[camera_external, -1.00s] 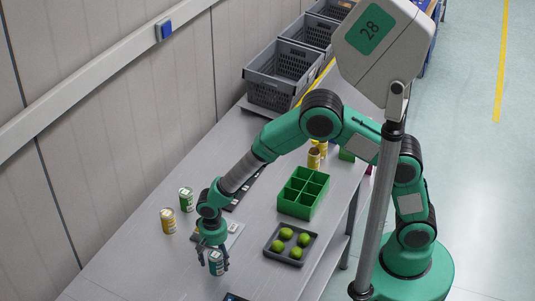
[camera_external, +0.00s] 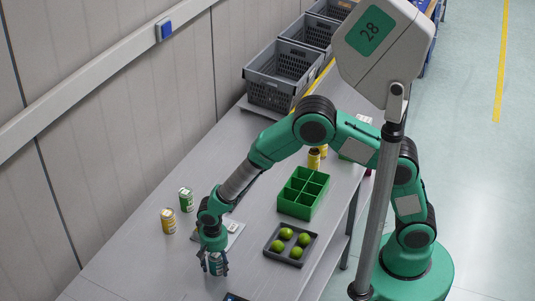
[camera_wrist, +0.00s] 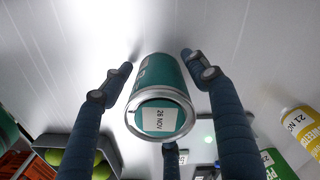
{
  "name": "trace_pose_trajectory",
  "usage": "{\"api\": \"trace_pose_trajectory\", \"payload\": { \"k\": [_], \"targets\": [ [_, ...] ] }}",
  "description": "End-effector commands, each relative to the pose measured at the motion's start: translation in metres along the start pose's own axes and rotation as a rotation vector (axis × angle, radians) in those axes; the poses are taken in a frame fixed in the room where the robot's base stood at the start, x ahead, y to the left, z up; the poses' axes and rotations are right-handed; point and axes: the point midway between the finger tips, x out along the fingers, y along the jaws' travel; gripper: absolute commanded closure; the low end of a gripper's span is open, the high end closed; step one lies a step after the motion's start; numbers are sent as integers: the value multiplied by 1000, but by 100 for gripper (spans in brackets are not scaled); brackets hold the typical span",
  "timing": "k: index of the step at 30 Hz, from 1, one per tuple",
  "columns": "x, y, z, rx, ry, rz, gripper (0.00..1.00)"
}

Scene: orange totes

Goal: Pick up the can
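A teal can (camera_external: 216,265) stands on the grey table near its front end. In the wrist view the teal can (camera_wrist: 160,85) shows its round end with a date label. My gripper (camera_external: 213,268) is around it, pointing down. In the wrist view my gripper (camera_wrist: 158,62) has a finger on either side of the can, with a visible gap at the left and little gap at the right. The fingers look open; firm contact is not visible.
A dark tray with green fruits (camera_external: 272,251) lies right of my gripper. A green divided box (camera_external: 297,209) stands behind it. Yellow cans (camera_external: 314,158) and grey crates (camera_external: 268,95) are farther back. The wall runs along the left.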

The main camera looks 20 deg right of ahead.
Motion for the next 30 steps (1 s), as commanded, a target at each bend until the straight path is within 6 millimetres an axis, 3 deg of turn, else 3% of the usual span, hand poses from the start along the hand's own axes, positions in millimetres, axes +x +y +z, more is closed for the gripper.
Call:
{"api": "trace_pose_trajectory", "payload": {
  "k": [1, 6, 7, 19, 28, 30],
  "targets": [
    [0, 0, 0, 0, 0, 0, 56],
    [0, 0, 0, 0, 0, 0, 90],
    [0, 0, 0, 0, 0, -1, 92],
    [-6, -1, 0, 0, 1, -1, 92],
    [-40, -1, -1, 0, 1, -3, 92],
    [-38, 10, 5, 0, 0, 0, 92]
  ]
}}
